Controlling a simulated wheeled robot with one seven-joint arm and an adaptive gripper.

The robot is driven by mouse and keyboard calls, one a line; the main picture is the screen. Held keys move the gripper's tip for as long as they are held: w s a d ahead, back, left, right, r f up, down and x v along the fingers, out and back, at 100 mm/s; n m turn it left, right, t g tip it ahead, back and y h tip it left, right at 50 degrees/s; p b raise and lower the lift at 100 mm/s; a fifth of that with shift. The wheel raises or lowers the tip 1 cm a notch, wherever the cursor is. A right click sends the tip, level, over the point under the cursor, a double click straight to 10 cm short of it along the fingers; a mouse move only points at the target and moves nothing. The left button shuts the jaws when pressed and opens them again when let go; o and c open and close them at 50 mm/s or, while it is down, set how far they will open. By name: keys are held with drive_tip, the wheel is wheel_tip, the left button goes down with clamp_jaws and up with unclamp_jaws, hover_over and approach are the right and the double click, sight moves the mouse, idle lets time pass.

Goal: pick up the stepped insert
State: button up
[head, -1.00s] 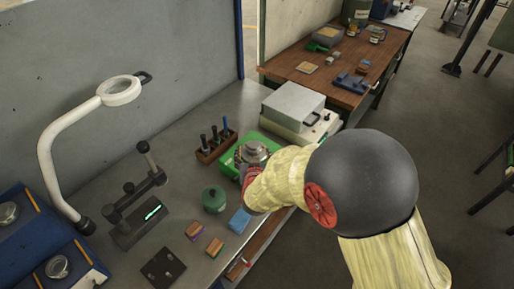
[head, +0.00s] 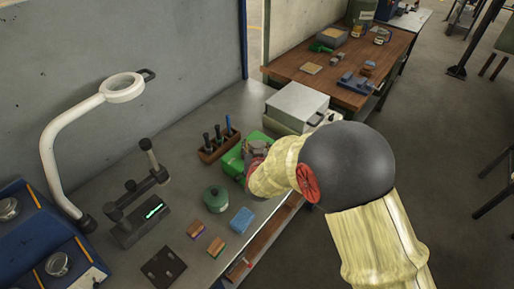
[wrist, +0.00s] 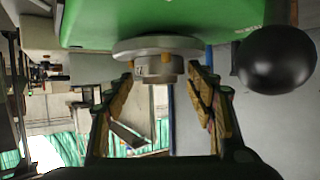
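The stepped insert (wrist: 160,65) appears to be the grey round metal piece in the wrist view, with a wide flange and narrower steps. It is against a green body (wrist: 190,22), which also shows on the bench in the head view (head: 232,160). My gripper (wrist: 162,80) is open, with one finger on each side of the narrower steps and visible gaps between. It holds nothing. In the head view my arm and gripper hide most of the insert and part of the green body.
A black ball knob (wrist: 277,60) is close to the right finger in the wrist view. In the head view a tool rack (head: 217,148), a green round pot (head: 215,199) and a blue block (head: 242,220) are nearby. A grey box (head: 297,105) stands behind.

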drive_tip(key=c, duration=1.4)
drive_tip(key=shift+r, duration=0.1)
clamp_jaws()
